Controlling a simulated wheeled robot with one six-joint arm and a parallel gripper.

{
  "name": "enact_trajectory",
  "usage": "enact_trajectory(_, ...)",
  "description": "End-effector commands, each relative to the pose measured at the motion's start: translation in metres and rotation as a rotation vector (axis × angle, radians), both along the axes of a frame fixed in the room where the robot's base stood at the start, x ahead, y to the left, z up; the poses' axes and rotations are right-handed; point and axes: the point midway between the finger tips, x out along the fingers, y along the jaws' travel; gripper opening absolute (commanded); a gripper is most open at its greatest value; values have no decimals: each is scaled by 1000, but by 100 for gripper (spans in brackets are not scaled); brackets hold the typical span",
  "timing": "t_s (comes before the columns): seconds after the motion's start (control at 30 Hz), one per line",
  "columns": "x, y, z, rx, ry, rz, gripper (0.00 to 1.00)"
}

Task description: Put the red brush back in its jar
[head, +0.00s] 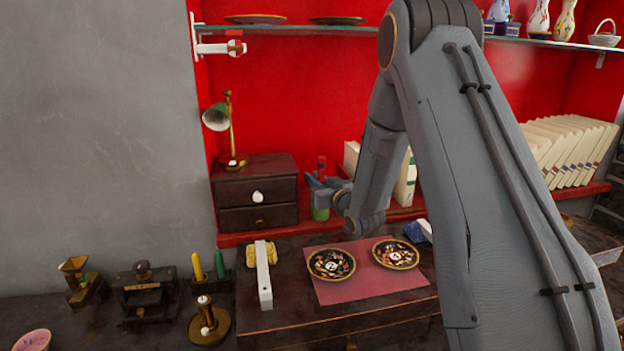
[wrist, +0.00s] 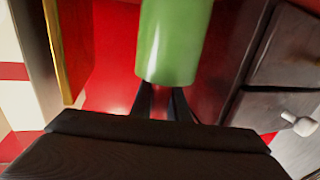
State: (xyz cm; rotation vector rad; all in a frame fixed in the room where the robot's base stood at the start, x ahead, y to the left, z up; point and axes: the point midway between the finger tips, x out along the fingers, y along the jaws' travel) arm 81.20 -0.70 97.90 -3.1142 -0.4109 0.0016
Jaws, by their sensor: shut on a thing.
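The red brush (head: 321,163) stands roughly upright on the lower red shelf area in the head view, its red end showing above my gripper (head: 318,186). My gripper is shut on it. The green jar (head: 320,211) is directly below my gripper; in the wrist view the jar (wrist: 175,42) fills the upper middle, and my dark fingers (wrist: 162,98) reach past its edge. The brush's lower part is hidden by my gripper and the jar, so I cannot tell whether its tip is inside the jar.
A dark drawer box (head: 256,190) with a white knob stands just left of the jar. White books (head: 405,180) stand to the right. In front are a pink mat (head: 345,291) and two patterned plates (head: 331,264). A brass lamp (head: 229,125) is at the left.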

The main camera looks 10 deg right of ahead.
Motion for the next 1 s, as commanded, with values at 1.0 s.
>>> enact_trajectory(1.0,-76,-21,12,0,0,-2,34)
